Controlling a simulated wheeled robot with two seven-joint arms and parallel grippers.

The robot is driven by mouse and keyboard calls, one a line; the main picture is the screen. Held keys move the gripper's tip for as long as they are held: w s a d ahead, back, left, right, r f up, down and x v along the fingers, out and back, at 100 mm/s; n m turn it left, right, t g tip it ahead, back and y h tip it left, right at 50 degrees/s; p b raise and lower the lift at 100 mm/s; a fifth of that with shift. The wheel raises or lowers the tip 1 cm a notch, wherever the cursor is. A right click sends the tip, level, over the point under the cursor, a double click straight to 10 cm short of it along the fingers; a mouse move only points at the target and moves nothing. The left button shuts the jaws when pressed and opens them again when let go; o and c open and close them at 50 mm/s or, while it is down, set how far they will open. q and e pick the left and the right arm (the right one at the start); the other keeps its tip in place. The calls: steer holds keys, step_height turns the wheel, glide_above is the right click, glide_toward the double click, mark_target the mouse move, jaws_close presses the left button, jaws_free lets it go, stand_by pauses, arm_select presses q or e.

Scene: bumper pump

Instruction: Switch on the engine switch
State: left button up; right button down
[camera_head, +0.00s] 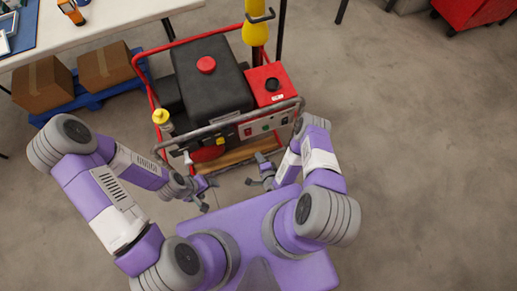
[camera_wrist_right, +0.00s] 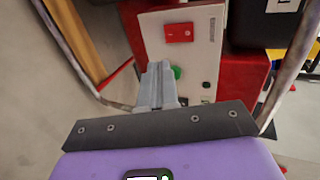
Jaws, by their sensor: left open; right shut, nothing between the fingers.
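The engine pump (camera_head: 215,80) stands ahead of me, a black and red machine in a tubular frame. Its pale control panel (camera_head: 262,127) faces me. In the right wrist view a red rocker switch (camera_wrist_right: 179,33) sits on the panel (camera_wrist_right: 205,65), with a green round part (camera_wrist_right: 176,72) below it, partly hidden by my finger. I cannot tell the switch's position. My right gripper (camera_wrist_right: 157,75) is shut and empty, in front of the panel and below the red switch in the picture. It also shows in the head view (camera_head: 262,172). My left gripper (camera_head: 205,194) is open and empty, left of it.
A metal bar (camera_head: 230,124) runs along the pump's front top. A yellow cap (camera_head: 160,117) is at its left. A table (camera_head: 95,25) stands at the back left, with cardboard boxes (camera_head: 42,84) on a blue pallet (camera_head: 92,98). The floor at right is clear.

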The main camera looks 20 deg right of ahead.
steer(key=b, duration=0.4)
glide_toward(248, 132)
steer(key=w+f, duration=0.4)
steer(key=f, duration=0.2)
arm_select(q)
step_height(248, 132, down, 4)
steer(key=shift+f, duration=0.25)
arm_select(e)
steer(key=shift+w+r, duration=0.2)
steer(key=shift+w, duration=0.6)
